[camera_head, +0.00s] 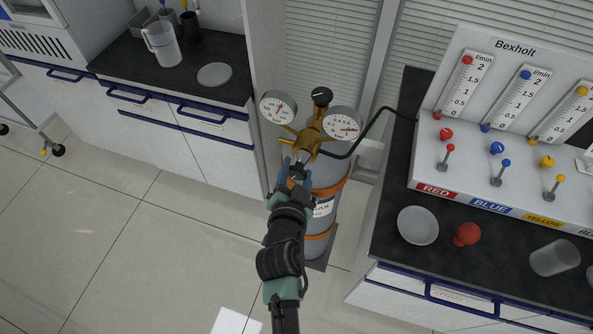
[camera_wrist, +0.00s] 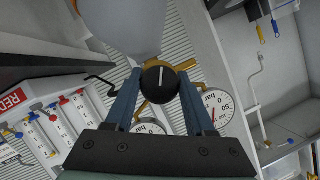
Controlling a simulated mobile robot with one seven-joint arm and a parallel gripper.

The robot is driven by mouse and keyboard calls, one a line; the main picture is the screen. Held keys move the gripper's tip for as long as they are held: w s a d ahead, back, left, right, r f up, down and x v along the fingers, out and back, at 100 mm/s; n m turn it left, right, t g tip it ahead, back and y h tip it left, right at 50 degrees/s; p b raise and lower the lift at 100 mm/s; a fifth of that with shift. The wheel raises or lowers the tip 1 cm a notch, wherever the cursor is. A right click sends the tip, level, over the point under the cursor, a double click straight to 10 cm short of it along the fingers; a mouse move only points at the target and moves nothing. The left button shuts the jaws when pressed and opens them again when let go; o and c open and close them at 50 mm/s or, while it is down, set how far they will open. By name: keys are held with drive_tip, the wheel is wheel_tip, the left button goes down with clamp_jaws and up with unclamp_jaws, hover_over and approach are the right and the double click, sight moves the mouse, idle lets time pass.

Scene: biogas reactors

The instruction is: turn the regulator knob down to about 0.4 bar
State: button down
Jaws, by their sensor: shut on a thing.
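The brass regulator (camera_head: 312,140) sits on top of a grey gas cylinder (camera_head: 327,187) with orange bands. My gripper (camera_head: 301,165) reaches its front from below. In the wrist view the round black regulator knob (camera_wrist: 160,84), with a white line on its face, lies between the fingertips of my gripper (camera_wrist: 159,82), which is shut on it. The white line stands about upright in that view. The left gauge (camera_head: 278,107) and right gauge (camera_head: 342,124) face the head camera; their needles are too small to read exactly.
A second black knob (camera_head: 321,96) stands above the gauges. A black hose (camera_head: 366,133) runs right to the Bexholt flowmeter panel (camera_head: 500,120) on a dark bench.

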drive_tip(key=n+g+h+b, duration=0.1)
drive_tip(key=n+b, duration=0.1)
drive_tip(key=shift+f+n+h+b, duration=0.15)
drive_tip(key=shift+n+h+b, duration=0.15)
drive_tip(key=shift+h, duration=0.1)
drive_tip(key=n+h+b, duration=0.2)
drive_tip(key=n, duration=0.1)
drive_tip(key=shift+g, duration=0.3)
drive_tip(key=n+h+b, duration=0.2)
drive_tip(key=n+b, duration=0.1)
drive_tip(key=shift+n+h, duration=0.4)
drive_tip(key=shift+n+h+b, duration=0.6)
drive_tip(key=shift+n+b, duration=0.05)
drive_tip(key=shift+n, duration=0.45)
drive_tip(key=shift+c, duration=1.4)
unclamp_jaws()
